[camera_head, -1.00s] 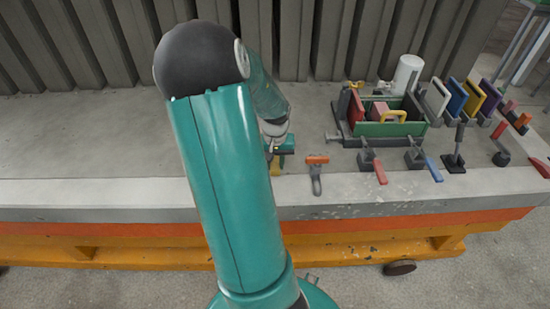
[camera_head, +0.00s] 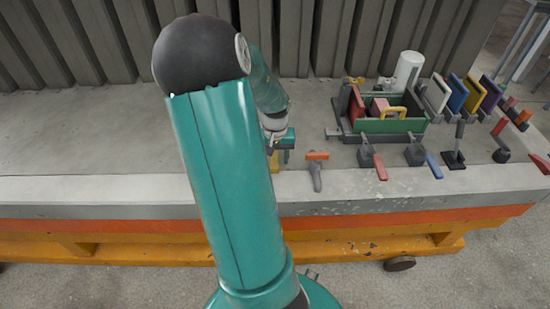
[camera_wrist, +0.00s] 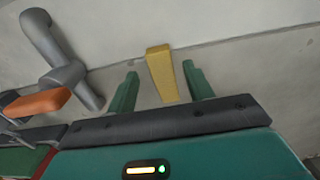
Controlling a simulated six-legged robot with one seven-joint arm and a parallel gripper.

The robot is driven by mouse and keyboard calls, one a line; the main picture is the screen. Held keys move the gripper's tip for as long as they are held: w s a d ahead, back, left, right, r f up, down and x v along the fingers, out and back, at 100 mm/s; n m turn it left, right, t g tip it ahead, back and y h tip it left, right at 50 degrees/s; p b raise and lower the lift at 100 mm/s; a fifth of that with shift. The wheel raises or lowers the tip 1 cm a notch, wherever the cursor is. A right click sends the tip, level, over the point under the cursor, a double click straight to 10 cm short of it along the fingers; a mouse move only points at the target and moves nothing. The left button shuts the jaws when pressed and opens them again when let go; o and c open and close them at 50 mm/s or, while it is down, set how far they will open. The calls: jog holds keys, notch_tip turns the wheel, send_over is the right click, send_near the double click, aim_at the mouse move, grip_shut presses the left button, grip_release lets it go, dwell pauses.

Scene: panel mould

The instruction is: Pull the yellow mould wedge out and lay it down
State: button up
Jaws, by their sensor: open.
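The yellow mould wedge (camera_wrist: 163,74) is a narrow, tapering block on the grey surface in the wrist view, across a dark seam. My gripper (camera_wrist: 161,80) is open, with one green finger on each side of the wedge and visible gaps on both sides. I cannot tell how deep the wedge sits. In the head view only a small yellow part of the wedge (camera_head: 274,160) shows below my gripper (camera_head: 283,141); my arm hides much of that area.
A clamp with an orange handle (camera_head: 317,156) stands just right of my gripper. Further right are a green toolbox (camera_head: 390,127), a red-handled clamp (camera_head: 380,167), a blue-handled clamp (camera_head: 434,167) and coloured panels. The bench top (camera_head: 90,130) left of my arm is clear.

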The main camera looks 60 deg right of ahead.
notch_tip(320, 180, up, 13)
dwell(0.3)
jog(key=shift+r, duration=0.1)
jog(key=w+a+r+n+t, duration=0.1)
jog(key=w+a+r+n, duration=0.2)
jog(key=w+a, duration=0.5)
jog(key=w+a+r+n+t, duration=0.2)
jog(key=w+a+r+n, duration=0.15)
jog(key=a, duration=0.85)
jog(key=s+a+r+n+t, duration=0.1)
jog(key=s+a+r+n, duration=0.1)
jog(key=a, duration=0.9)
jog(key=s+a+r+n+t, duration=0.1)
jog(key=a+n, duration=0.3)
jog(key=a, duration=0.7)
jog(key=shift+s+r+t, duration=0.3)
jog(key=shift+s+r, duration=0.05)
jog(key=shift+r, duration=0.15)
jog(key=c, duration=0.3)
jog(key=shift+w, duration=0.1)
jog(key=shift+c, duration=0.2)
